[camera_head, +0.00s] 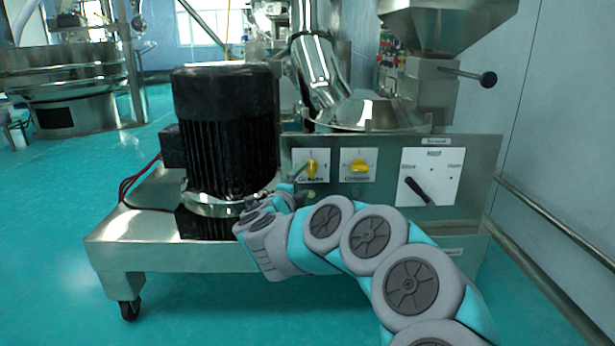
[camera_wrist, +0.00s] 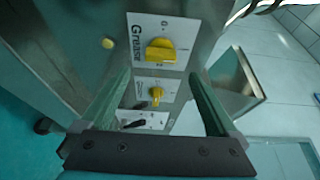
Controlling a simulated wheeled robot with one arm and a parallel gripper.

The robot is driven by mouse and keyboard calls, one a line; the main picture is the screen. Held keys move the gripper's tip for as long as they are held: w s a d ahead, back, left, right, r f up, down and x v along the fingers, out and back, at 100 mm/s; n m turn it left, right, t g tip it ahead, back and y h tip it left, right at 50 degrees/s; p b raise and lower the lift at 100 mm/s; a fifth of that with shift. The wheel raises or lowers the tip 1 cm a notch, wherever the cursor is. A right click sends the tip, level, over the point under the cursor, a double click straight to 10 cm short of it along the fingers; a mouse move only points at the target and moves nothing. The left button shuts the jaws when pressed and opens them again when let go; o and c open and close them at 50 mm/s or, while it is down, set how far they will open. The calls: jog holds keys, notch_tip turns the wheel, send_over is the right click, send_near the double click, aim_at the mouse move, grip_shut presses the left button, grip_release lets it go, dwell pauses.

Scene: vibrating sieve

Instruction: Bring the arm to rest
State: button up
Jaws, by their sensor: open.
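My grey and turquoise arm (camera_head: 375,240) reaches from the lower right toward the front of the machine. My gripper (camera_head: 290,185) is in front of the control panel (camera_head: 385,150), just below and left of the left yellow knob (camera_head: 312,168). In the wrist view, my gripper (camera_wrist: 159,76) is open, with its two green fingers apart and nothing held between them. A yellow knob on a white plate (camera_wrist: 160,50) shows just beyond the fingertips, apart from them as far as I can tell. A second yellow knob (camera_wrist: 156,92) and a black switch (camera_wrist: 134,124) show between the fingers.
A black ribbed motor (camera_head: 225,135) stands on the steel cart (camera_head: 150,235) left of my gripper. The panel also holds another yellow knob (camera_head: 360,167) and a black lever switch (camera_head: 418,190). A rail (camera_head: 560,235) runs at the right. The turquoise floor (camera_head: 50,230) is clear at the left.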

jog(key=shift+s+a, duration=0.25)
jog(key=shift+s, duration=0.45)
